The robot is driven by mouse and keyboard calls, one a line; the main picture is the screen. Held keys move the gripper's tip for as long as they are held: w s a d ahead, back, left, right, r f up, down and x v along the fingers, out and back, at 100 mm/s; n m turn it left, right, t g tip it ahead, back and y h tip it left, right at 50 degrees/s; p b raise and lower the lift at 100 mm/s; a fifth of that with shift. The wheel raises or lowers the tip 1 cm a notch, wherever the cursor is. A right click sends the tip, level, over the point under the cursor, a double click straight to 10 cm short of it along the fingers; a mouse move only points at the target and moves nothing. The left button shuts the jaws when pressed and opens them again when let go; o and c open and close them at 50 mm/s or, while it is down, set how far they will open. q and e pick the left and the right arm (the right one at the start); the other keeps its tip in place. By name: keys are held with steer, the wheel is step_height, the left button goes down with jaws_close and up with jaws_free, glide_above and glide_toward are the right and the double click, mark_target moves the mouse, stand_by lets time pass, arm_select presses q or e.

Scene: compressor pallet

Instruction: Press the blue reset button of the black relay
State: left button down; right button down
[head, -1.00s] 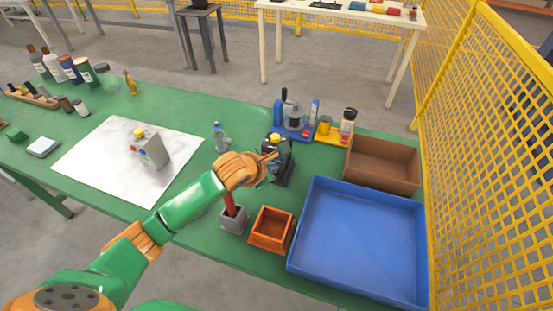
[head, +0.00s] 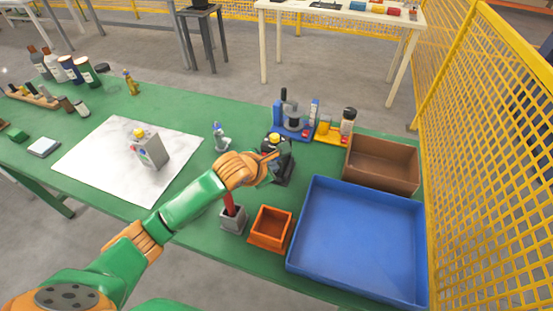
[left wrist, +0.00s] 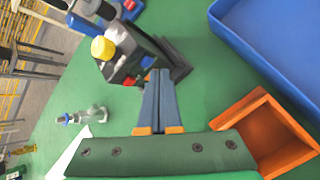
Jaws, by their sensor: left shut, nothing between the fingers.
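The black relay (head: 284,168) stands on the green table, with a yellow knob on top. In the left wrist view the relay (left wrist: 150,48) shows its yellow knob (left wrist: 103,47) and a red button (left wrist: 129,81) on its face. My right gripper is not in view.
An orange bin (head: 270,244), a grey holder with a red handle (head: 233,219) and a large blue tray (head: 358,287) lie near the front. A brown box (head: 382,180) stands right.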

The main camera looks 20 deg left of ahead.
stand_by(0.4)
arm_select(q)
steer(key=shift+w+f+b, duration=0.1)
steer(key=shift+w+b, duration=0.15)
steer(key=shift+b, duration=0.1)
steer(key=shift+w, duration=0.3)
steer(key=s, duration=0.7)
steer(key=shift+a+p, duration=0.15)
steer(key=shift+p, duration=0.2)
stand_by(0.3)
stand_by(0.6)
